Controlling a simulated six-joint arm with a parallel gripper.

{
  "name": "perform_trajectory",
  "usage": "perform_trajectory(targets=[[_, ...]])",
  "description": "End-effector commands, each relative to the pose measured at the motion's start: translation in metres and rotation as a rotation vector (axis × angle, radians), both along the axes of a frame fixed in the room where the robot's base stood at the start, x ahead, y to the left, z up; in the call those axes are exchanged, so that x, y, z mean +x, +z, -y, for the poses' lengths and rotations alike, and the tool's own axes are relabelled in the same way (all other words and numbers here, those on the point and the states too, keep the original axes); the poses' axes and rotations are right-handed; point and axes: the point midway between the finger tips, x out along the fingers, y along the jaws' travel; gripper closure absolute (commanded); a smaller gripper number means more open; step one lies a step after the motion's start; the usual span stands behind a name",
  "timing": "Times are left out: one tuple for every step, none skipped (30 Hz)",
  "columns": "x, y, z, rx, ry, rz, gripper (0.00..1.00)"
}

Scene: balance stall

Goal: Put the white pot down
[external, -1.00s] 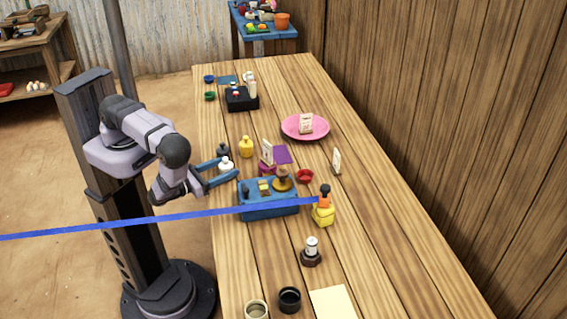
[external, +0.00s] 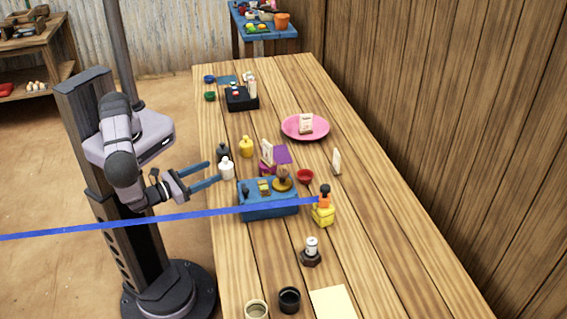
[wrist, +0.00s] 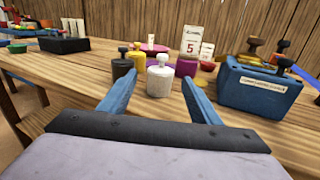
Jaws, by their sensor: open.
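The white pot (external: 227,170) stands upright on the wooden table near its left edge, to the left of the blue box. In the wrist view the white pot (wrist: 160,78) stands beyond the fingertips, in line with the gap between them. My gripper (external: 214,172) is open with its two blue fingers spread. In the wrist view my gripper (wrist: 158,86) has nothing between its fingers, and it has drawn back from the pot.
A black pot (wrist: 122,67) and a yellow pot (external: 246,148) stand close behind the white pot. The blue box (external: 268,210) with small items is to the right. A blue strip (external: 120,226) crosses the foreground. The table's near right part holds a few items.

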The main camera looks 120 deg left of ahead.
Motion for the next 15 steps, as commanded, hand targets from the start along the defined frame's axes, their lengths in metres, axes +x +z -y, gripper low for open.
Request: perform_trajectory(targets=[[-0.0003,-0.0001,0.0023,-0.001,-0.002,0.001,0.43],[-0.0007,-0.0002,0.0030,-0.002,-0.002,0.000,0.43],[-0.0013,-0.0003,0.0038,-0.003,-0.002,0.001,0.43],[-0.0016,-0.0002,0.0043,-0.003,-0.001,0.001,0.43],[-0.0018,-0.0001,0.0047,-0.002,-0.001,0.001,0.43],[-0.0021,-0.0001,0.0050,-0.002,0.000,0.001,0.43],[-0.0022,-0.0001,0.0051,-0.002,0.000,0.001,0.43],[-0.0023,-0.0001,0.0053,-0.002,0.000,0.001,0.43],[-0.0024,-0.0002,0.0053,-0.002,0.000,0.001,0.43],[-0.0024,-0.0002,0.0054,-0.002,0.000,0.001,0.43],[-0.0024,-0.0002,0.0054,-0.002,0.000,0.001,0.43],[-0.0024,-0.0002,0.0053,-0.003,0.001,0.001,0.43],[-0.0024,0.0000,0.0053,-0.003,0.002,0.002,0.43],[-0.0025,0.0003,0.0052,-0.003,0.004,0.003,0.43],[-0.0028,0.0011,0.0052,-0.005,0.011,0.006,0.43]])
